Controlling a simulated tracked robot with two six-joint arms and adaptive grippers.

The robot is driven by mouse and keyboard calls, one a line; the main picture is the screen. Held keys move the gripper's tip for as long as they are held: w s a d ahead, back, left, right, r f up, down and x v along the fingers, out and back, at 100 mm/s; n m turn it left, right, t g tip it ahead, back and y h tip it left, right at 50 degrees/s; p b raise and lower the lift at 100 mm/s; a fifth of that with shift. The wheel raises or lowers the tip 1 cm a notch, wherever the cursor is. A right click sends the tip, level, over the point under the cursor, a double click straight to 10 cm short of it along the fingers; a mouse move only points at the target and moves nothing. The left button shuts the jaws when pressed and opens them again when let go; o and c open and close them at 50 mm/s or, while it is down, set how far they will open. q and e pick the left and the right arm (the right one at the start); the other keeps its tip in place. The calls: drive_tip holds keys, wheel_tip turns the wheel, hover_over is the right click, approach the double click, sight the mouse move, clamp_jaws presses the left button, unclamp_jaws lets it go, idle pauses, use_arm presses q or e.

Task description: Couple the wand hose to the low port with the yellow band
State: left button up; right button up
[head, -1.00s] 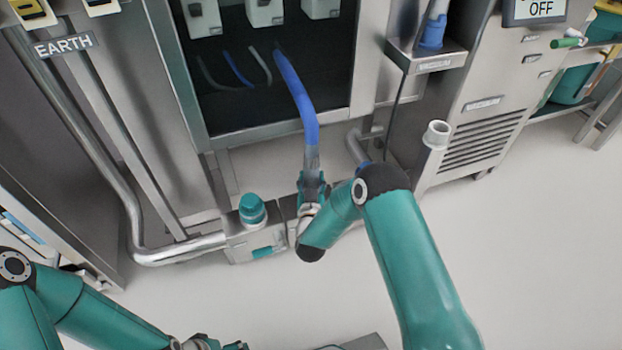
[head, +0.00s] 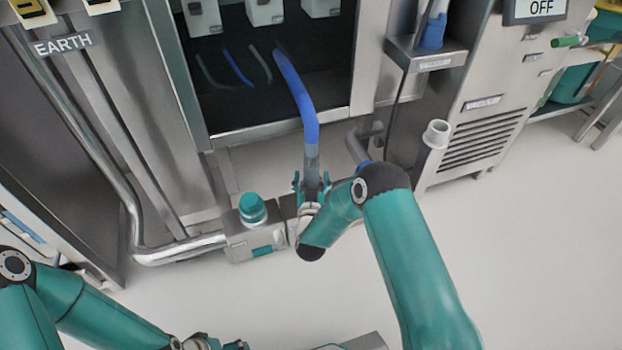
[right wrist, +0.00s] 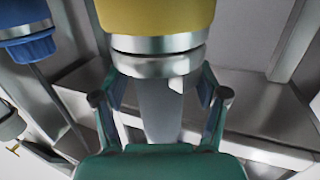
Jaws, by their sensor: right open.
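A blue hose (head: 296,88) hangs out of the dark cabinet and ends in a grey cuff (head: 312,158) at my right gripper (head: 312,185). The right gripper is open, its fingers spread on either side of the cuff's lower end. In the right wrist view, its fingers (right wrist: 160,108) stand apart around a grey piece (right wrist: 160,110). Above that piece are metal rings (right wrist: 158,64) and a wide yellow band (right wrist: 155,16); I cannot tell whether they are fully joined. The yellow band is hidden in the head view. My left gripper (head: 205,343) is cut off at the bottom edge.
A teal-capped fitting (head: 252,208) stands on a low metal box left of my right gripper. A bent metal pipe (head: 180,250) runs at left. A holder (head: 425,55) with a blue-ended piece and an upright grey tube (head: 436,134) stand at right. The floor at right is clear.

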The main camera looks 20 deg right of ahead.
drive_tip(key=shift+s, duration=0.1)
drive_tip(key=f+v, duration=0.1)
drive_tip(key=v, duration=1)
drive_tip(key=shift+s+a+r, duration=0.2)
drive_tip(key=shift+s+r, duration=0.2)
drive_tip(key=shift+r, duration=0.1)
